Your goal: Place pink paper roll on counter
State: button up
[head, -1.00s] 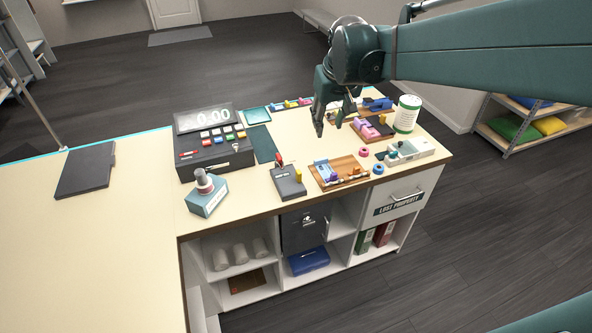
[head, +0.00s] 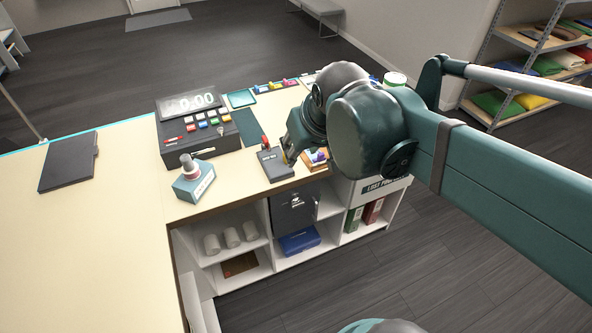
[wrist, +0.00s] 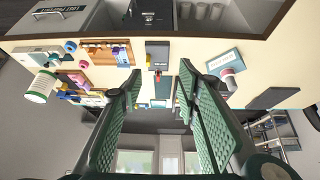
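A small pink roll (wrist: 83,65) lies on the counter (wrist: 105,68) in the wrist view, beside a blue roll (wrist: 70,47). My arm hides both in the head view. I cannot tell whether that piece is a paper roll. My gripper (wrist: 160,67) is open and empty, its fingers either side of a dark card holder (wrist: 157,52) and above the counter. In the head view my gripper is mostly hidden behind my wrist.
The cash register (head: 200,130) stands left of the gripper. Wooden trays of small items (wrist: 108,45) and a white-green canister (wrist: 38,92) crowd the other side. A dark folder (head: 68,162) lies far left; the counter between it and the box is bare.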

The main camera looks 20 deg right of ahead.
jog(key=s+a+f+t, duration=0.1)
jog(key=s+a+f, duration=0.2)
jog(key=s, duration=0.3)
jog(key=shift+f, duration=0.1)
notch_tip(320, 180, down, 9)
jog(key=b, duration=0.9)
dwell(1.2)
